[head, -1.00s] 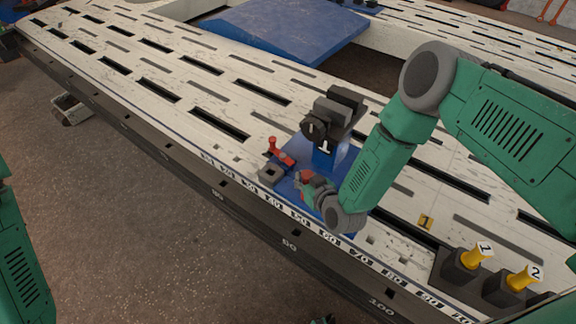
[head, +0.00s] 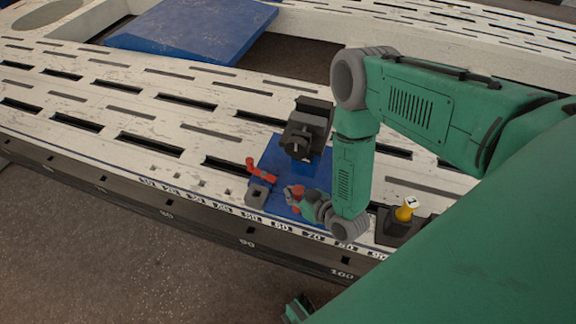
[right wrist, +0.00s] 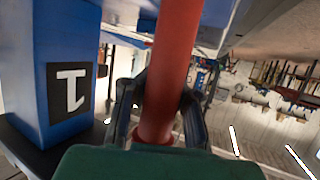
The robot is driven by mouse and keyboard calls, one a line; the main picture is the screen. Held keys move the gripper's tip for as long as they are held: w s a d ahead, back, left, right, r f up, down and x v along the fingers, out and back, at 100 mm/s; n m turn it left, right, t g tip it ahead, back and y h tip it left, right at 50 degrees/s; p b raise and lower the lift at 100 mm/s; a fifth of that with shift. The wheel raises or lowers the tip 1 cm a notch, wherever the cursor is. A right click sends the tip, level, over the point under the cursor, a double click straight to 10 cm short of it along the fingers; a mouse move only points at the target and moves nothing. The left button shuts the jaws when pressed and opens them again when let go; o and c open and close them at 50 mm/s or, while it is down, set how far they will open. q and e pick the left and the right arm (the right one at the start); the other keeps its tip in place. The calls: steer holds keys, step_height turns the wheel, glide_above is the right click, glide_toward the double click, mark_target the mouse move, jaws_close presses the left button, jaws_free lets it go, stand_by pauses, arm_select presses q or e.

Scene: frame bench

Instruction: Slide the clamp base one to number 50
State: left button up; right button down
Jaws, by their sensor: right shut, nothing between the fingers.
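The blue clamp base (head: 270,155) sits on the white slotted frame bench (head: 60,125), near its front edge. It carries a dark clamp block (head: 305,130); a white 1 on the blue post (right wrist: 70,90) shows in the right wrist view. A red lever (head: 262,172) stands at the base's left. My right gripper (head: 297,194) is at a second red handle at the front right of the base. In the right wrist view the red handle (right wrist: 174,70) runs upright in front of the dark fingers; the fingers are shut.
A number scale (head: 222,207) runs along the bench's front edge; its small figures are hard to read. A yellow knob marked 1 (head: 404,210) on a dark block stands to the right. A large blue slab (head: 190,32) lies at the back. The bench left of the base is clear.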

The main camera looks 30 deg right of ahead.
steer(key=shift+s+f, duration=0.1)
steer(key=shift+s, duration=0.1)
steer(key=c, duration=1.5)
jaws_free()
steer(key=shift+w, duration=0.1)
steer(key=v, duration=1.2)
